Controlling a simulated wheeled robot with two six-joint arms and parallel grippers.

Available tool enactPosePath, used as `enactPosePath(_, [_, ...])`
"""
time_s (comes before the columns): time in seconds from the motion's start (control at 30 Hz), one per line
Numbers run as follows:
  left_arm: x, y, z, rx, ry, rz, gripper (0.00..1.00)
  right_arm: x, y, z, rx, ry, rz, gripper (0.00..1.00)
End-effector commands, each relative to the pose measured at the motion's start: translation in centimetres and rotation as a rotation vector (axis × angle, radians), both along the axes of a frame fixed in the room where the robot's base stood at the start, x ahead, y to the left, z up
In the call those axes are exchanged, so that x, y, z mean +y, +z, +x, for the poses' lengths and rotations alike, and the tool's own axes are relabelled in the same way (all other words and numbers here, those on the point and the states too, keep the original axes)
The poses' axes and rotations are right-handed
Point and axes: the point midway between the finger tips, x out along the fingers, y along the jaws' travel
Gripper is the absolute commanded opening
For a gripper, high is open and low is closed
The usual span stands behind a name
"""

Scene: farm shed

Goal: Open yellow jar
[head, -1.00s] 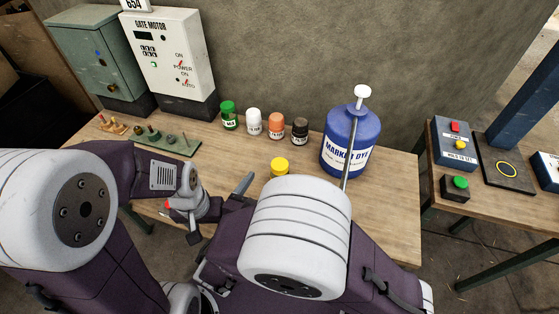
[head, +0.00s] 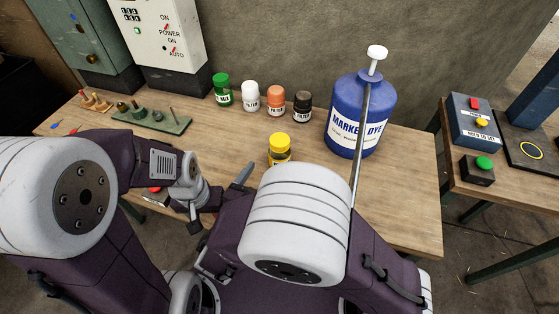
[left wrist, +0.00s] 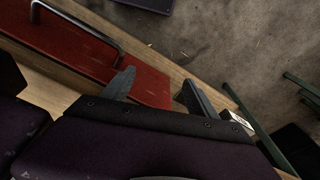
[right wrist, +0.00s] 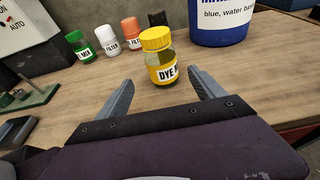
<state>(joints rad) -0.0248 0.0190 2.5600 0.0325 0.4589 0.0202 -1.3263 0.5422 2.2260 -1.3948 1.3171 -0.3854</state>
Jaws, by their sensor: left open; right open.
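The yellow jar, a small glass jar with a yellow lid (head: 279,142) and a "DYE" label, stands upright on the wooden bench (head: 400,205). Its lid is on. My right arm hides its lower part in the head view. In the right wrist view, the jar (right wrist: 161,62) stands just beyond my right gripper (right wrist: 160,82), which is open and empty, its fingers spread to either side and not touching it. My left gripper (left wrist: 158,77) is open and empty above the bench's front edge, near a red panel with a metal handle (left wrist: 90,58).
Green (head: 222,90), white (head: 250,97), orange (head: 276,101) and dark (head: 302,107) jars stand in a row behind. A large blue marker dye bottle (head: 345,105) with a pump stands right of the jar. A green peg board (head: 150,120) lies at left. Bare bench lies right of the jar.

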Motion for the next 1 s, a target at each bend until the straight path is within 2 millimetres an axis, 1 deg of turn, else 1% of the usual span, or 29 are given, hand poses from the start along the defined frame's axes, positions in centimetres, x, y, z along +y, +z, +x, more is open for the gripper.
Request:
enactPosePath(0.07, [0.0, -0.5, 0.0, 0.000, 0.000, 0.000, 0.68, -0.3, -0.3, 0.7, 0.000, -0.003, 0.001, 0.78])
enactPosePath(0.13, [0.0, -1.3, 0.0, 0.000, 0.000, 0.000, 0.68, -0.7, -0.9, 1.8, -0.001, -0.006, 0.001, 0.78])
enactPosePath(0.23, [0.0, -1.8, 0.0, 0.000, 0.000, 0.000, 0.68, -1.1, -1.1, 3.0, -0.001, -0.004, 0.002, 0.78])
enactPosePath(0.4, [0.0, -1.9, 0.0, 0.000, 0.000, 0.000, 0.68, -1.3, -1.1, 3.7, 0.000, 0.000, 0.000, 0.78])
enactPosePath(0.47, [0.0, -2.4, 0.0, 0.000, 0.000, 0.000, 0.68, -1.6, -1.5, 4.2, 0.000, -0.004, 0.001, 0.78])
enactPosePath(0.6, [0.0, -3.9, 0.0, 0.000, 0.000, 0.000, 0.68, -2.8, -2.4, 6.5, -0.001, -0.007, 0.002, 0.78])
enactPosePath(0.7, [0.0, -4.1, 0.0, 0.000, 0.000, 0.000, 0.68, -3.1, -2.6, 7.7, 0.000, -0.003, 0.000, 0.78])
enactPosePath(0.8, [0.0, -4.1, 0.0, 0.000, 0.000, 0.000, 0.68, -3.2, -2.5, 8.2, 0.000, -0.001, 0.000, 0.78])
enactPosePath(0.97, [0.0, -4.0, 0.0, 0.000, 0.000, 0.000, 0.68, -3.1, -2.4, 8.1, 0.000, 0.000, 0.000, 0.78])
enactPosePath(1.0, [0.0, -4.0, 0.0, 0.000, 0.000, 0.000, 0.68, -3.1, -2.4, 8.1, 0.000, 0.000, 0.000, 0.67])
